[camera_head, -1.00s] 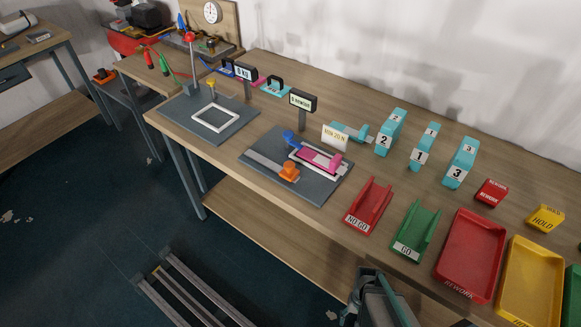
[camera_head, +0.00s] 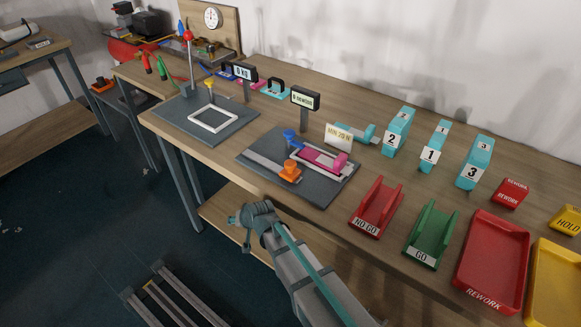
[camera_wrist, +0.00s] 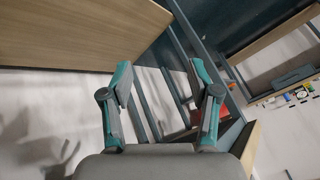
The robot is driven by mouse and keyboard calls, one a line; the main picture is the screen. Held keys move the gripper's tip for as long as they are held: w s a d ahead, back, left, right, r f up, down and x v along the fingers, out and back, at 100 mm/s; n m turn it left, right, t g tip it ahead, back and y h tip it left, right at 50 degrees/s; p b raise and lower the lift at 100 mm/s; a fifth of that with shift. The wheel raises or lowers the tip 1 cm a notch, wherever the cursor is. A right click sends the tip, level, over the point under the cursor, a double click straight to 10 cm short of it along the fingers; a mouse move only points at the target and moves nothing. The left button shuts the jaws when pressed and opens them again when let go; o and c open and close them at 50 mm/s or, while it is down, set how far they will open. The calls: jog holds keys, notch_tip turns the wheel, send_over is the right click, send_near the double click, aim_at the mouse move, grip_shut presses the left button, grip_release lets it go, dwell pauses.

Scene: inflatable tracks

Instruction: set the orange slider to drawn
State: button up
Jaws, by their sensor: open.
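The orange slider (camera_head: 290,172) sits on a pale rail at the front of a dark grey plate (camera_head: 316,193) on the workbench. A pink piece (camera_head: 325,160) in a white frame and a blue knob (camera_head: 291,137) are just behind it on the same plate. My gripper (camera_wrist: 158,72) is open and empty in the wrist view, its two teal-edged fingers apart. In the head view my arm reaches up from the bottom, its end in front of the bench edge and clear of the slider. The wrist view does not show the slider.
A newton display (camera_head: 305,98) and a "MIN 20 N" sign (camera_head: 339,136) stand behind the plate. A red NO GO chute (camera_head: 377,208) and green GO chute (camera_head: 432,234) are to its right. Another grey plate with a white square frame (camera_head: 212,118) lies left.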

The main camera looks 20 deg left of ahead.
jog(key=s+a+r+n+y+b, duration=0.2)
jog(key=a+r, duration=0.8)
jog(key=r, duration=0.5)
notch_tip(320, 180, up, 22)
jog(key=m+h+p, duration=0.1)
jog(key=h+p, duration=0.5)
jog(key=p, duration=0.1)
send_over(290, 163)
jog(key=s+d, duration=0.2)
jog(key=s, duration=0.2)
jog(key=p+x, duration=0.1)
jog(key=x, duration=0.9)
jog(key=shift+w+d+f, duration=0.1)
jog(key=shift+w+f, duration=0.05)
jog(key=shift+f, duration=0.25)
grip_shut()
